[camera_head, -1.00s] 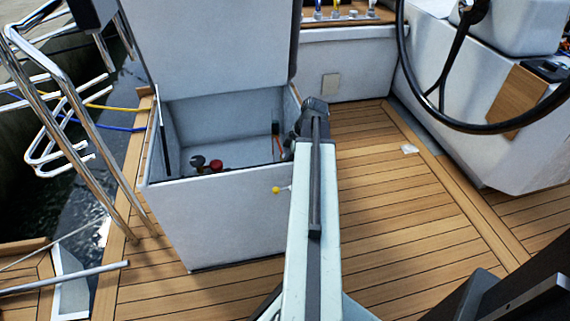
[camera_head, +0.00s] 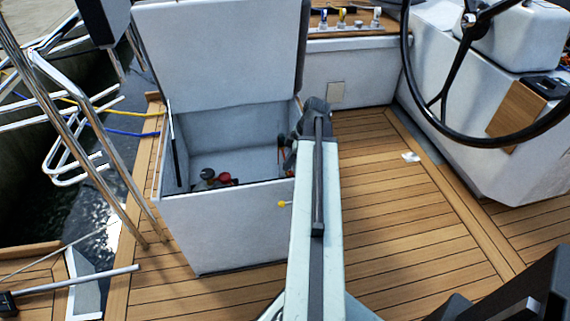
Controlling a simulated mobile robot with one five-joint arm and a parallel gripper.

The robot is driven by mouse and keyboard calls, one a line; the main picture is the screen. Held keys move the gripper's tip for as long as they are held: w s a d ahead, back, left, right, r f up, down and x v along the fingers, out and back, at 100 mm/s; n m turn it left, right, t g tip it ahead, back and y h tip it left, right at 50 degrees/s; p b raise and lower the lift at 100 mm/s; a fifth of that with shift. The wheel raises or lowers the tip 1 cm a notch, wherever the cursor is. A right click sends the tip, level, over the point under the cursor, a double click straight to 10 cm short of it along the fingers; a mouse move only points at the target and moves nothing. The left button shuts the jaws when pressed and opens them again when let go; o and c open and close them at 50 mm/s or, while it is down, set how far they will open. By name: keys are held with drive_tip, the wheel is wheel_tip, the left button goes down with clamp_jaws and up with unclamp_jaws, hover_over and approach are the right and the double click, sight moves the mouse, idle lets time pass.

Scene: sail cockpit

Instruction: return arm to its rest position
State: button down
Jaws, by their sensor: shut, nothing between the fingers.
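My arm (camera_head: 308,220) reaches up from the bottom middle of the view. It is a pale link with a dark strip along it, ending in a dark joint (camera_head: 318,108) in front of the open locker's right edge. A few dark parts show just left of that joint; I cannot tell what they are. I cannot make out my gripper or its fingertips, and whatever lies behind the pale link is hidden.
The white locker (camera_head: 225,230) stands open, its lid (camera_head: 220,50) raised, with dark and red fittings (camera_head: 224,178) inside. A steering wheel (camera_head: 410,90) is at right. Steel rails (camera_head: 60,120) and water are at left. Teak floor (camera_head: 400,200) right of my arm is mostly clear.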

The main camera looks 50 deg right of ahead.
drive_tip(key=p+v, duration=0.1)
drive_tip(key=v, duration=0.1)
drive_tip(key=shift+d+r, duration=0.15)
drive_tip(key=shift+r, duration=0.1)
